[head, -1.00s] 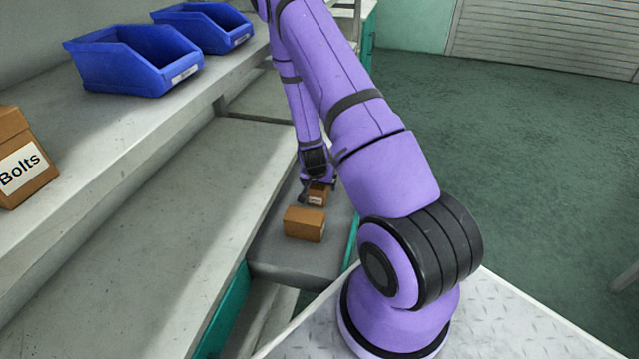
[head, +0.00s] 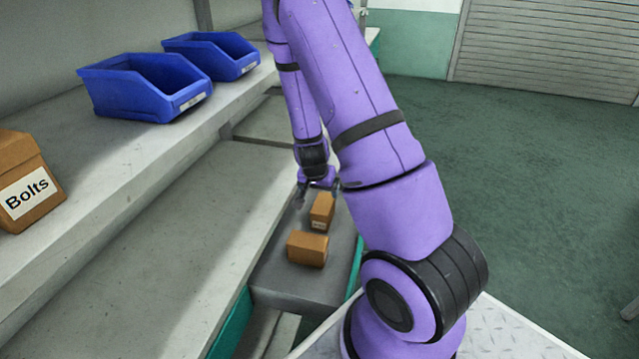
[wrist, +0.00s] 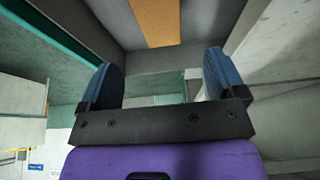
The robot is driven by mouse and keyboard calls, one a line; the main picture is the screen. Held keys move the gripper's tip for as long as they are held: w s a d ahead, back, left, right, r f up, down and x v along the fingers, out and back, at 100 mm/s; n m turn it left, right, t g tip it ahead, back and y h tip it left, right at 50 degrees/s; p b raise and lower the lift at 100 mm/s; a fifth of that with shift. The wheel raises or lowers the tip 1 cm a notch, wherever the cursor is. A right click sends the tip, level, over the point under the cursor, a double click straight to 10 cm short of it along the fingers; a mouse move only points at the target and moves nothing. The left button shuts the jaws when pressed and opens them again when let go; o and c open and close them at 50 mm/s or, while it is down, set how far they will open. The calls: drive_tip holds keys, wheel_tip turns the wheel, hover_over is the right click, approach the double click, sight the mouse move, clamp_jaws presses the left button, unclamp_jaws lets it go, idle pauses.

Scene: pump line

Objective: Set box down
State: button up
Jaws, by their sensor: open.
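A small brown box with a label (head: 322,211) stands on the grey lower surface (head: 290,283). A second small brown box (head: 307,248) rests on that surface, just nearer to me. My gripper (head: 317,191) is open and empty, just beyond and above the labelled box in the head view. In the wrist view the two blue fingers of my gripper (wrist: 160,84) stand wide apart with nothing between them. One brown box (wrist: 157,20) shows at the top edge there, beyond the fingertips and clear of them. I cannot tell which of the two it is.
A larger box labelled Bolts (head: 28,185) sits on the upper shelf at left. Two blue bins, a near one (head: 140,85) and a far one (head: 212,52), stand behind it. A long bare grey surface (head: 150,235) lies beside the boxes. The green floor (head: 510,160) at right is open.

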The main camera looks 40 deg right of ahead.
drive_tip(key=s+a+r+n+t+y, duration=0.1)
drive_tip(key=a+r+n, duration=0.1)
drive_tip(key=a+r, duration=0.45)
drive_tip(key=a+r+n+y, duration=0.1)
drive_tip(key=a+r, duration=0.2)
drive_tip(key=r, duration=0.6)
drive_tip(key=s+a+r+n+t+y, duration=0.1)
drive_tip(key=a+r+n, duration=0.1)
drive_tip(key=a+r, duration=0.35)
drive_tip(key=s+a+r+n, duration=0.3)
drive_tip(key=s+r, duration=0.5)
drive_tip(key=s, duration=0.1)
drive_tip(key=s+a+r+n+t, duration=0.1)
drive_tip(key=s+a+r+n, duration=0.2)
drive_tip(key=s+r, duration=0.5)
drive_tip(key=shift+s+a+r+n+y, duration=0.25)
drive_tip(key=shift+s+n+y, duration=0.15)
drive_tip(key=shift+s, duration=0.65)
